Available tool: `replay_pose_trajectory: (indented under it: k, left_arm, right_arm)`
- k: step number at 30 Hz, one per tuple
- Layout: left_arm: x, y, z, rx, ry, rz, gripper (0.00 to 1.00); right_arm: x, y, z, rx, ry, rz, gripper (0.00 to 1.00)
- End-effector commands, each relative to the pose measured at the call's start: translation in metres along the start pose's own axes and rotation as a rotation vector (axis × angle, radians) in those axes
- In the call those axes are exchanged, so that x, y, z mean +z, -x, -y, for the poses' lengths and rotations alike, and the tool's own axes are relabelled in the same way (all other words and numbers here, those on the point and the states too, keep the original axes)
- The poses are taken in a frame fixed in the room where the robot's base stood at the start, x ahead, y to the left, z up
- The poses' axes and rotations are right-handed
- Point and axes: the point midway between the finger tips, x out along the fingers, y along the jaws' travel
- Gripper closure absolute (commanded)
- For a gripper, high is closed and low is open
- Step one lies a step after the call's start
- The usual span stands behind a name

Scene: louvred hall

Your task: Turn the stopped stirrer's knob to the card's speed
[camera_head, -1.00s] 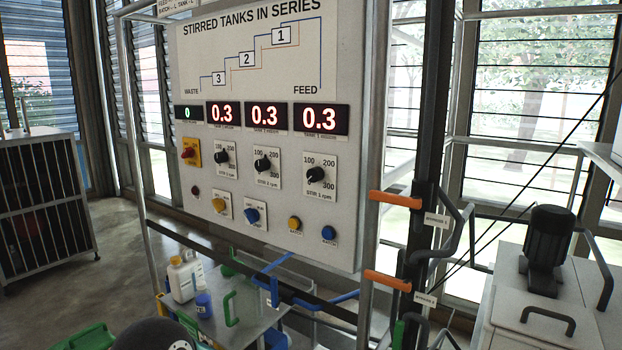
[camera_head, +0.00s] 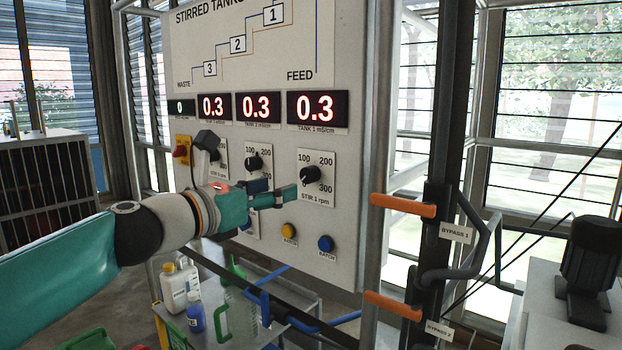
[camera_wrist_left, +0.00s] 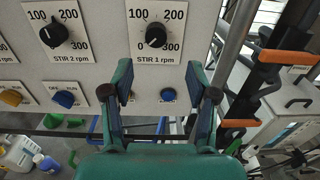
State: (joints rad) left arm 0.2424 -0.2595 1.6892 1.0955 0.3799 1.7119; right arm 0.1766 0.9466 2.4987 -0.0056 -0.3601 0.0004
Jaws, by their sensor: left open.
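The STIR 1 knob (camera_head: 311,174) is black, on a white dial plate on the panel. It shows ahead of the jaws in the wrist view (camera_wrist_left: 156,36), its pointer seeming low left, near 0. The STIR 2 knob (camera_head: 254,162) is to its left, also in the wrist view (camera_wrist_left: 53,33). The third stirrer knob is largely hidden by my left arm. My left gripper (camera_head: 285,197) is in front of the panel, just left of and below the STIR 1 knob. Its jaws (camera_wrist_left: 160,97) are open and empty, apart from the knob. I cannot make out a speed card.
Three red displays, such as the rightmost one (camera_head: 318,108), each read 0.3. Orange bypass handles (camera_head: 403,205) stand at right. Bottles (camera_head: 174,287) stand on a low bench.

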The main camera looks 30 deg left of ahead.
Motion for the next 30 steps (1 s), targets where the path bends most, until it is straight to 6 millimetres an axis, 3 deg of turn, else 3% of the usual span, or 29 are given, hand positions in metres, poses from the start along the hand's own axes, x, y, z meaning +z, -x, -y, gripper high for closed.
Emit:
replay_pose_trajectory:
  k: [8,23,30]
  left_arm:
    - [0.002,-0.013,-0.007,0.016,0.007,0.004,0.42]
    - [0.003,-0.081,-0.011,0.021,0.004,0.002,0.42]
    - [0.002,-0.084,-0.011,0.023,0.003,0.003,0.42]
  right_arm:
    - [0.000,0.002,0.001,0.000,0.000,0.000,0.44]
    - [0.000,0.008,0.003,0.000,0.000,0.000,0.44]
    - [0.000,0.009,0.003,0.000,0.000,0.000,0.44]
